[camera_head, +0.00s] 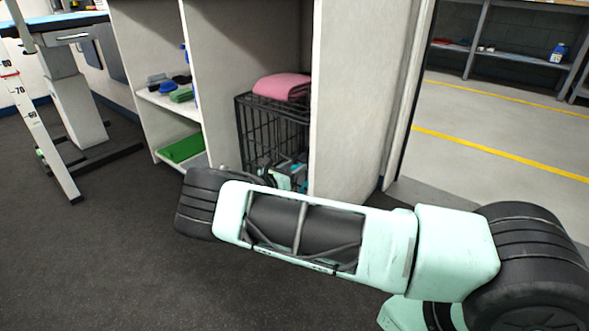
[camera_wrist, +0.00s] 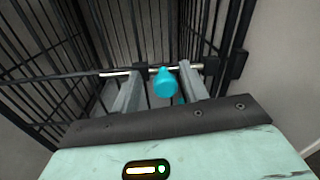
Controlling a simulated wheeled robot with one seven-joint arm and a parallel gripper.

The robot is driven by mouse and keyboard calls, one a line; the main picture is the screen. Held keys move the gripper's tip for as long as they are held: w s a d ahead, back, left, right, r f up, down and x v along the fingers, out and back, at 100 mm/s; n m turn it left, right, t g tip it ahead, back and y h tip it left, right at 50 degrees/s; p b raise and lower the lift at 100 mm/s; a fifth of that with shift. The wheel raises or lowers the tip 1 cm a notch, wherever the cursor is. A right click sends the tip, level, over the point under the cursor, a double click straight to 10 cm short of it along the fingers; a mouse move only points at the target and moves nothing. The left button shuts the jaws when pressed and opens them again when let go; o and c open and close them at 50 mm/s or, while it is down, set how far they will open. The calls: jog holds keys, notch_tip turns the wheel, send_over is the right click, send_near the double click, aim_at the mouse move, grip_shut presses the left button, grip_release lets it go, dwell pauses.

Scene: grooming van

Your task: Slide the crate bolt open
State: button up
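The black wire crate (camera_head: 243,130) stands in the cabinet bay in the head view. Its bars and door fill the wrist view (camera_wrist: 42,88). The crate bolt is a silver rod (camera_wrist: 115,73) lying across the bars, with a cyan knob (camera_wrist: 165,83). My gripper (camera_wrist: 161,76) is open, with one finger on each side of the knob. The knob sits nearer the right finger, and a gap shows to the left finger. Whether the right finger touches it I cannot tell. In the head view my arm hides most of the gripper and the bolt.
A pink folded cloth (camera_head: 283,87) lies on top of the crate. White cabinet panels (camera_head: 345,100) stand close on both sides. Left shelves hold a green tray (camera_head: 182,148) and small items. A dark bracket (camera_wrist: 239,63) sits right of the rod.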

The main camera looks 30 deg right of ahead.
jog(key=shift+s+a, duration=0.1)
jog(key=p+v, duration=0.6)
jog(key=v, duration=1.1)
